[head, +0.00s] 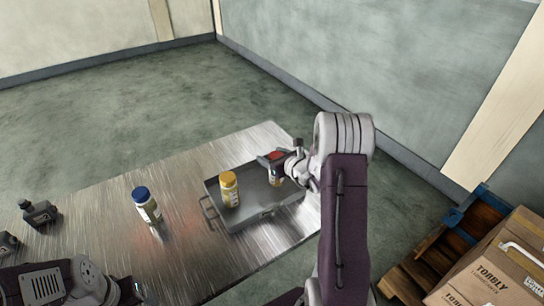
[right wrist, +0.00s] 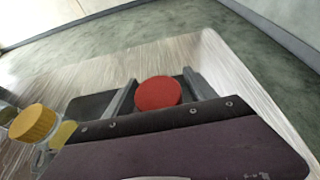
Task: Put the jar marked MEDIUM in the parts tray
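My right gripper (head: 276,160) is at the right part of the grey parts tray (head: 262,222), with its fingers on both sides of a red-lidded jar (head: 275,180). The red lid also shows between the fingers in the right wrist view (right wrist: 158,93). Whether this jar touches the tray floor is hard to tell. A yellow-lidded jar (head: 230,190) stands upright in the tray's left part; it also shows in the right wrist view (right wrist: 34,124). A blue-lidded jar (head: 147,205) stands on the table left of the tray. No jar marking is legible. My left gripper (head: 135,292) is low at left, its fingers unclear.
The metal table (head: 120,240) has bare room around the blue-lidded jar. A cardboard box (head: 495,265) and a wooden pallet (head: 440,250) with blue parts are on the floor at right.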

